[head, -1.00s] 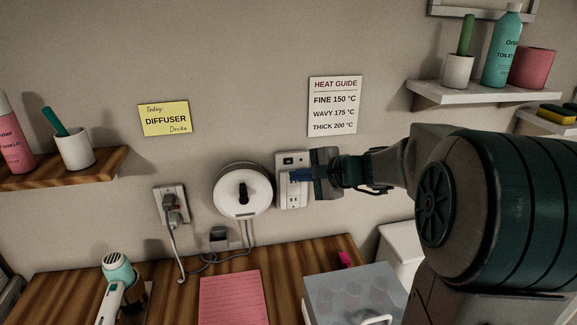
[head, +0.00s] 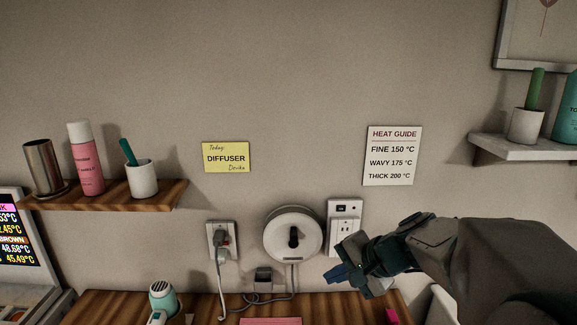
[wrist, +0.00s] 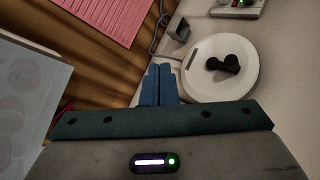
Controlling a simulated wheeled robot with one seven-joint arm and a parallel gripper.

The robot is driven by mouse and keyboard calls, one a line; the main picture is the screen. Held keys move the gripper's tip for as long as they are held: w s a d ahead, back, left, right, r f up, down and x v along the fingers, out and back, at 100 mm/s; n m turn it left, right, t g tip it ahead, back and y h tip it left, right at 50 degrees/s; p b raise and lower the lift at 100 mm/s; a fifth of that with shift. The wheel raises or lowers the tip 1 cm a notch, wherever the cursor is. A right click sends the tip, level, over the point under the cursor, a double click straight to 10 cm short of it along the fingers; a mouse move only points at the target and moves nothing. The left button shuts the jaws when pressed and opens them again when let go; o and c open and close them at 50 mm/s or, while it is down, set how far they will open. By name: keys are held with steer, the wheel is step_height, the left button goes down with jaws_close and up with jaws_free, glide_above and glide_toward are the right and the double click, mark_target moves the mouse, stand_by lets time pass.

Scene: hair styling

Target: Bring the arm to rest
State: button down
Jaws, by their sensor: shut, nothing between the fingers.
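My gripper (head: 338,273) is at the right of centre in the head view, below the right wall outlet (head: 345,214) and above the wooden counter. Its blue fingers (wrist: 159,85) are together and empty in the wrist view. The white round wall unit with a black knob (head: 292,234) is just left of my gripper; in the wrist view it (wrist: 221,67) lies to the right of the fingers. My fingers look apart from it.
A hair dryer (head: 162,301) and a pink sheet (wrist: 101,17) are on the counter (head: 110,308). A plugged outlet (head: 221,241) has a hanging cord. A clear-lidded box (wrist: 30,90) is left in the wrist view. Shelves (head: 150,195) hold bottles and cups.

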steer(key=s+d+f+n+g+h, duration=0.1)
steer(key=s+n+h, duration=0.1)
steer(key=s, duration=0.3)
steer(key=s+d+f+n+g+h, duration=0.1)
steer(key=s+f+n+h, duration=0.1)
steer(key=s, duration=0.3)
steer(key=s+d+f+n+g+h, duration=0.1)
steer(key=s+n+h, duration=0.1)
steer(key=s+n, duration=0.2)
steer(key=shift+s+d+f+p, duration=0.15)
steer(key=shift+s+d+p, duration=0.2)
steer(key=shift+s, duration=0.35)
steer(key=shift+s+d+n+h, duration=0.2)
steer(key=shift+d+n+h, duration=0.1)
steer(key=shift+n, duration=0.1)
